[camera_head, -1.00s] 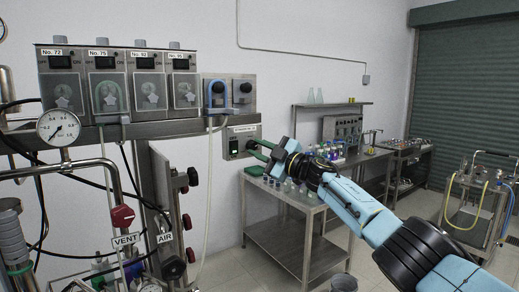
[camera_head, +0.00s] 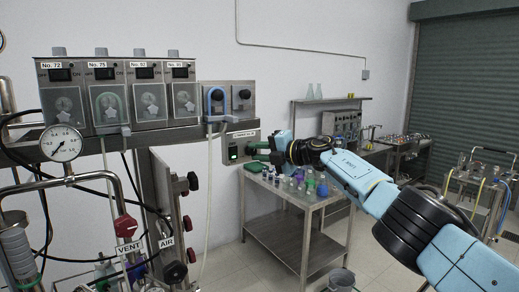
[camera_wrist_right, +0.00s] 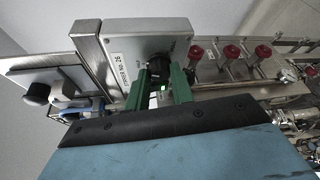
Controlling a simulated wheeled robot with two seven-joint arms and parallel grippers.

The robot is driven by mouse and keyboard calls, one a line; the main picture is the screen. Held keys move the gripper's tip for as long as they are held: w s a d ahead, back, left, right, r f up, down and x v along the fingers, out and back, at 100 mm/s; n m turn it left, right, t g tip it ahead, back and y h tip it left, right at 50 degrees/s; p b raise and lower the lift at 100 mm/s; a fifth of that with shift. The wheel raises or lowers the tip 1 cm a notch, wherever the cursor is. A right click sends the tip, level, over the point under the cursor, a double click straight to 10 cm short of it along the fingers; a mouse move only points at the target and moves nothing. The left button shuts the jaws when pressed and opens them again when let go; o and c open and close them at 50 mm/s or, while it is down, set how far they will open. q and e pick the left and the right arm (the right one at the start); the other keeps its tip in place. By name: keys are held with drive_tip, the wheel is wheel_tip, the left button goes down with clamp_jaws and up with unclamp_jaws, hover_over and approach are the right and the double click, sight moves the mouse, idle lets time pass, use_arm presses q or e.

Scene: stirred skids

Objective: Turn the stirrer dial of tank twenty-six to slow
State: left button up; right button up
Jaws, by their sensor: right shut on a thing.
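A grey steel control box (camera_head: 240,138) hangs on the wall below the end of the instrument rail. In the right wrist view its label reads as a stirrer with number 26, and a black dial (camera_wrist_right: 158,68) stands out from its face. A small green light (camera_wrist_right: 163,88) glows near the dial. My right gripper (camera_head: 257,149) is at the box, its green fingers on either side of the dial and shut on it. The fingers partly hide the dial, and I cannot read its setting. My left gripper is out of view.
Several numbered controllers (camera_head: 115,92) with clear covers sit on the rail at left. A pressure gauge (camera_head: 62,143), hoses and VENT and AIR valves crowd below. A steel table (camera_head: 300,215) with small bottles stands under my right forearm.

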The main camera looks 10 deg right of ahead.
drive_tip(key=n+h, duration=0.2)
drive_tip(key=n, duration=0.1)
drive_tip(key=n+h, duration=0.1)
drive_tip(key=n, duration=0.1)
drive_tip(key=shift+a+r, duration=0.15)
drive_tip(key=shift+r, duration=0.1)
drive_tip(key=shift+s+n+h, duration=0.1)
drive_tip(key=shift+n+h, duration=0.3)
drive_tip(key=shift+n, duration=0.2)
drive_tip(key=shift+a+n+h+b, duration=0.1)
drive_tip(key=shift+n+h+b, duration=0.3)
drive_tip(key=shift+n+b, duration=0.3)
drive_tip(key=n+t+h+b, duration=0.1)
drive_tip(key=n+h+b, duration=0.1)
drive_tip(key=b, duration=0.4)
drive_tip(key=n+t+h+b, duration=0.1)
drive_tip(key=n+h+b, duration=0.1)
drive_tip(key=n+b, duration=0.2)
drive_tip(key=a+n+t+h+b, duration=0.1)
drive_tip(key=n+b, duration=0.2)
drive_tip(key=b, duration=0.4)
drive_tip(key=shift+s+f+n+t+h+b, duration=0.2)
drive_tip(key=shift+f+n+t+h+b, duration=0.1)
drive_tip(key=shift+f+h, duration=0.1)
drive_tip(key=shift+r+n+t+h+b, duration=0.1)
drive_tip(key=shift+n+t+h+b, duration=0.35)
drive_tip(key=shift+n+b, duration=0.9)
drive_tip(key=o, duration=1)
